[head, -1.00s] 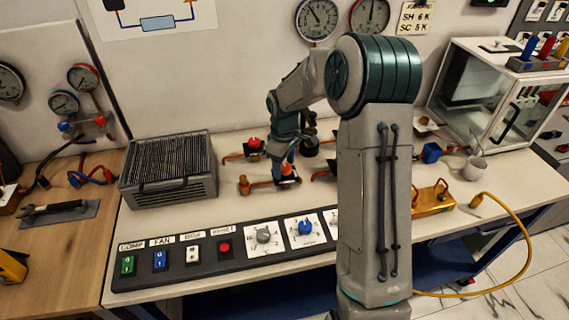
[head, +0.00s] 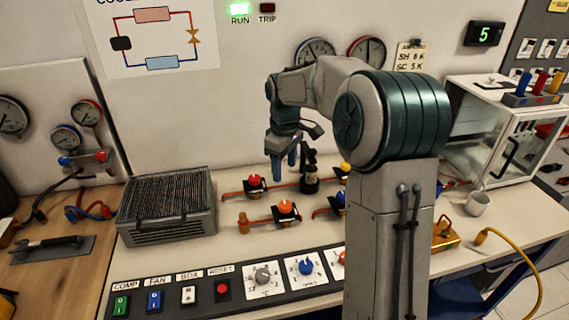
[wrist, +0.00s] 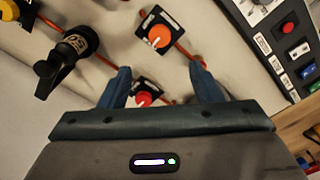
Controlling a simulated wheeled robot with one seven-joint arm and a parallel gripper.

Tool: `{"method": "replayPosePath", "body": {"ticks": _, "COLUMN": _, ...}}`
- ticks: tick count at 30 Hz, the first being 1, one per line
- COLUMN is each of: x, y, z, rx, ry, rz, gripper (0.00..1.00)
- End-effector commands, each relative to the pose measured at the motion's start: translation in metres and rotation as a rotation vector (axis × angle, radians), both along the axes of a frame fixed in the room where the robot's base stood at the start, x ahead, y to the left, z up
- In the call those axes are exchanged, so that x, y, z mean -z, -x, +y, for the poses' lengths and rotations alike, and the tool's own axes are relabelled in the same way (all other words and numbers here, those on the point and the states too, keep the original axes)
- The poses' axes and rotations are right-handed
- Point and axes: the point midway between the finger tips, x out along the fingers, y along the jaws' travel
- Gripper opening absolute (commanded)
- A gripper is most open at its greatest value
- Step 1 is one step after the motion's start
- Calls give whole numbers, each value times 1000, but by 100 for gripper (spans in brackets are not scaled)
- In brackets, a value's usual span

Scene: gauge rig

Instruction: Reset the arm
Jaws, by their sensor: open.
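My gripper (head: 286,158) is raised over the back of the bench in the head view, its fingers pointing down. In the wrist view its two blue fingers (wrist: 162,80) stand apart with nothing held between them. The red-knobbed valve (head: 254,182) and the orange-knobbed valve (head: 286,208) are on the bench below and in front of it. In the wrist view the orange knob (wrist: 159,37) lies beyond the fingertips, and the red knob (wrist: 143,99) shows between the fingers. My arm hides part of the bench's right side.
A black cylindrical part (head: 309,172) stands close right of my gripper. A finned grey box (head: 167,205) sits to the left. The switch panel (head: 195,298) runs along the front edge. A glass-fronted box (head: 510,140) stands at the right. The RUN lamp (head: 239,9) is lit green.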

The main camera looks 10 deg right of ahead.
Motion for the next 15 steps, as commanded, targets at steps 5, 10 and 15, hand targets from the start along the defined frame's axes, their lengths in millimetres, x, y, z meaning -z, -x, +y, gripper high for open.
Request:
{"method": "replayPosePath", "body": {"ticks": 5, "x": -7, "y": 0, "z": 0, "rx": 0, "ry": 0, "rz": 0, "gripper": 58}}
{"method": "replayPosePath", "body": {"ticks": 10, "x": -7, "y": 0, "z": 0, "rx": 0, "ry": 0, "rz": 0, "gripper": 58}}
{"method": "replayPosePath", "body": {"ticks": 15, "x": -10, "y": 4, "z": 1, "rx": 9, "ry": 3, "rz": -5, "gripper": 58}}
